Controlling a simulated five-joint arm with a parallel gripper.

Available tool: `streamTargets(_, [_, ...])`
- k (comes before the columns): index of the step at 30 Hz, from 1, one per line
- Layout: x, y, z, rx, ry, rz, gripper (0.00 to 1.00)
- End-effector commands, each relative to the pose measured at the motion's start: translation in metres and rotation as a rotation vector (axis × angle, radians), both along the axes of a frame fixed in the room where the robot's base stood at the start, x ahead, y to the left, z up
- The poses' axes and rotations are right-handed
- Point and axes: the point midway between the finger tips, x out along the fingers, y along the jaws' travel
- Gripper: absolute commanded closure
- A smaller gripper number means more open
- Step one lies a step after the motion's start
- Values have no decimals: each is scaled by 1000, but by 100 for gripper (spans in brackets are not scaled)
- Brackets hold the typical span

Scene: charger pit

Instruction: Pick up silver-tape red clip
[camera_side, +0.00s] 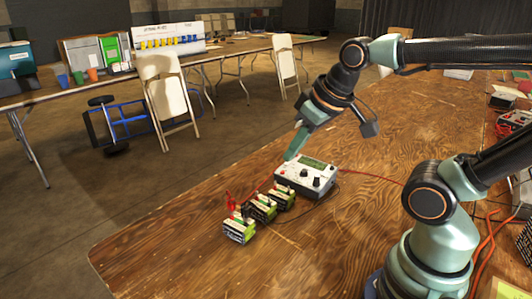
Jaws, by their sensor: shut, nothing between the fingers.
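A small red clip (230,201) stands at the top of the left end of a row of small green, black and white blocks on the wooden table. Silver tape on it is too small to make out. My gripper (290,157) is shut and empty. It points down just above the back left of a white meter box, to the right of and beyond the red clip, clearly apart from it. I cannot tell whether the fingertips touch the box.
The white meter box (306,177) with dark knobs stands right behind the block row (262,208). A thin red cable (358,177) runs right from it, and a dark wire lies in front. The table (180,245) is bare at the front left. Instruments and cables crowd the right edge.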

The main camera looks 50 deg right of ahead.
Motion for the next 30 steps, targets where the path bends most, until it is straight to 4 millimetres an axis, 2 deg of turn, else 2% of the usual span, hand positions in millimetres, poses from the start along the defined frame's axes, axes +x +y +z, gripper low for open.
streamTargets(1, [0, 0, 0, 0, 0, 0, 100])
streamTargets(2, [0, 0, 0, 0, 0, 0, 92])
streamTargets(3, [0, 0, 0, 0, 0, 0, 77])
streamTargets(6, [0, 0, 0, 0, 0, 0, 45])
streamTargets(15, [1, 0, 0, 2, 2, -4, 45])
streamTargets(19, [7, 2, 3, 38, 29, -67, 45])
streamTargets(23, [25, 6, 7, 117, 93, -227, 45])
streamTargets(30, [70, 17, 5, 261, 231, -632, 45])
